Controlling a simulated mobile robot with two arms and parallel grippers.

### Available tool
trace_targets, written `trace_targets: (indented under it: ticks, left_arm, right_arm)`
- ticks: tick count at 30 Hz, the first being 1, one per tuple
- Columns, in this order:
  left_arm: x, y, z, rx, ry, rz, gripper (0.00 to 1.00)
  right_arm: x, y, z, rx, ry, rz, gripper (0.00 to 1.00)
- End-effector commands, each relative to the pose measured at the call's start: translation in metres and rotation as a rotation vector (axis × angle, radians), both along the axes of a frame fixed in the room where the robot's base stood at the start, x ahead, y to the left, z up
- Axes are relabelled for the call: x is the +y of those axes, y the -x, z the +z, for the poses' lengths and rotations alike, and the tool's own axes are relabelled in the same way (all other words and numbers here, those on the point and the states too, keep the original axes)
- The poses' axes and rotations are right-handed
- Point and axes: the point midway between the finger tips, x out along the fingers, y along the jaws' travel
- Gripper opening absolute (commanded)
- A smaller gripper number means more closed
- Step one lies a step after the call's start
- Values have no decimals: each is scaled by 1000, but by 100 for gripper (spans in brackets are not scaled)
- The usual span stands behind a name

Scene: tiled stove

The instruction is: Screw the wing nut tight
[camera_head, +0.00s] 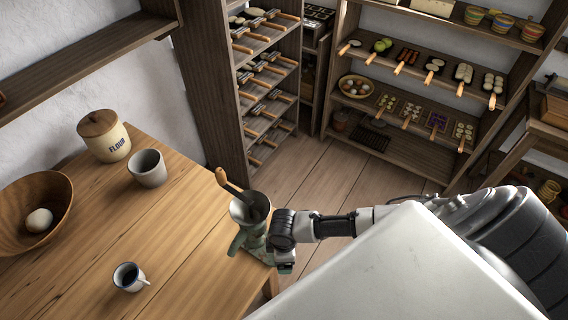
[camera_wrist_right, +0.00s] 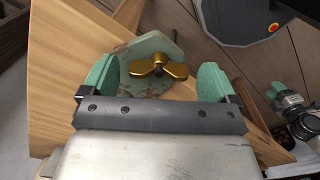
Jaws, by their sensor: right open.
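A brass wing nut (camera_wrist_right: 158,69) sits on a worn pale-green metal body in the right wrist view, with its two wings spread left and right. My right gripper (camera_wrist_right: 160,66) is open, its green fingers on either side of the nut with a gap to each wing. In the head view the hand-cranked mill (camera_head: 250,212) stands upright at the table edge, with a wooden-handled crank at its top. My right arm reaches to it from the right and hides part of its lower body. The nut is hidden in that view.
The wooden table (camera_head: 180,260) holds a flour jar (camera_head: 104,140), a grey cup (camera_head: 147,168), a bowl (camera_head: 35,205) with a round pale item, and an enamel mug (camera_head: 130,277). Stocked shelves (camera_head: 400,150) stand behind. Open floor (camera_head: 310,180) lies beyond the table edge.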

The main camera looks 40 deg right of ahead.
Motion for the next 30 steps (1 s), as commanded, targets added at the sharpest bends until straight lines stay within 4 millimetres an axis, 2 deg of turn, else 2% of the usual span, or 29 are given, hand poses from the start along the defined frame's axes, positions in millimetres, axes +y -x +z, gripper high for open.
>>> trace_targets:
  ticks: [8,11,18,30]
  left_arm:
    - [0,0,0,0,0,0,43]
    - [0,0,0,0,0,0,43]
    - [0,0,0,-1,0,0,43]
    - [0,0,10,-1,0,0,43]
  right_arm:
    - [0,0,-2,0,0,1,89]
    - [0,0,-2,0,0,0,77]
    - [0,0,-2,0,0,0,40]
    - [1,0,0,2,-1,-79,40]
